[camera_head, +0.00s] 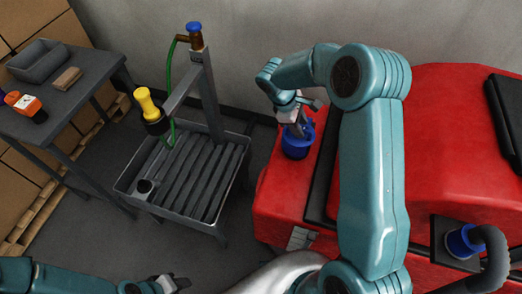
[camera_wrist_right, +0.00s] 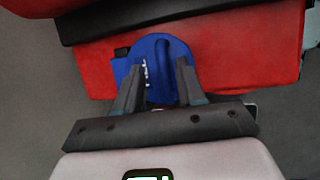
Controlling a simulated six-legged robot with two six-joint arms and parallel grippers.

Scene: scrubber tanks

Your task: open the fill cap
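Whether the fingertips touch the cap cannot be told. My left gripper (camera_head: 174,283) is low at the bottom edge, far from the cap, and its fingers are too small to judge.
A grey stand with a slatted tray (camera_head: 122,185) holds a green hose and a yellow nozzle (camera_head: 149,104). A grey table (camera_head: 70,100) with a bin stands at the left. Another blue fitting (camera_head: 462,243) with a grey hose is at the lower right. Floor between stand and machine is clear.

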